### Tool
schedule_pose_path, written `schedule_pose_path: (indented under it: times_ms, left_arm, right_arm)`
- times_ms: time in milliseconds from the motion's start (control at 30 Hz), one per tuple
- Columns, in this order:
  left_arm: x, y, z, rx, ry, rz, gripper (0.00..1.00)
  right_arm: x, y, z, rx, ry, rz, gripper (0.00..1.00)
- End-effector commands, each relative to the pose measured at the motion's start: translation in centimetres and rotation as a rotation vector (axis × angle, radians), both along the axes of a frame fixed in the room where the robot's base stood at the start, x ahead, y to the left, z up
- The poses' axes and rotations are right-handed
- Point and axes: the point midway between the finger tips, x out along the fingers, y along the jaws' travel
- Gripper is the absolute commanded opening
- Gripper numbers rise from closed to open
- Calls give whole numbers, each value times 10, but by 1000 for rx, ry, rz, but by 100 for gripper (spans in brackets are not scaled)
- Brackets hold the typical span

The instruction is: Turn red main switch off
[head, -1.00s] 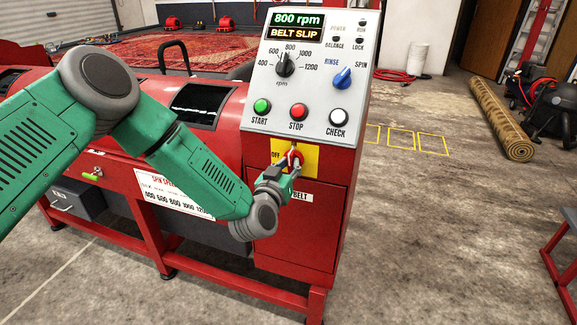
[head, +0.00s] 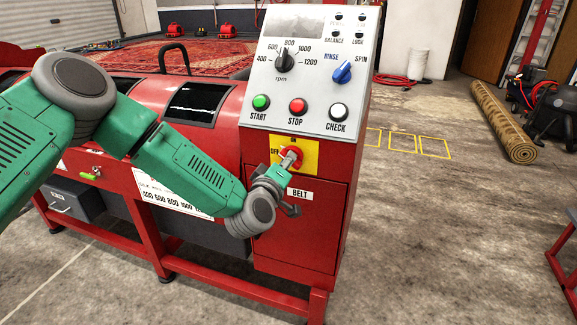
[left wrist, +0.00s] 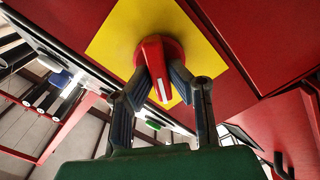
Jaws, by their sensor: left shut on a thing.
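The red main switch (head: 291,155) is a knob on a yellow plate (head: 310,158) on the front of the red machine. The plate has ON at its top and OFF at its left. My left gripper (head: 284,166) is at the switch, shut on its knob. In the left wrist view the red knob (left wrist: 157,60) sits between the two fingers of my left gripper (left wrist: 160,75), with its white mark downward in that picture. The fingers hide part of the knob, so its exact pointing is hard to tell in the head view. My right gripper is not in view.
A BELT label (head: 300,194) is just below the switch.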

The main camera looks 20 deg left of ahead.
Motion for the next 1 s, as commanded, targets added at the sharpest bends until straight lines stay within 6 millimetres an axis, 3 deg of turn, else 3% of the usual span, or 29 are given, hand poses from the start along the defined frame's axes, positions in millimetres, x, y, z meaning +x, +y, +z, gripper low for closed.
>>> schedule_pose_path:
  times_ms: [500, 1000]
  left_arm:
    - [2, 6, -4, -435, 10, 11, 0]
    - [2, 7, -5, -596, 18, 14, 0]
  right_arm:
    - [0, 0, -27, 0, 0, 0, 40]
    - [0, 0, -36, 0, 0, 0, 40]
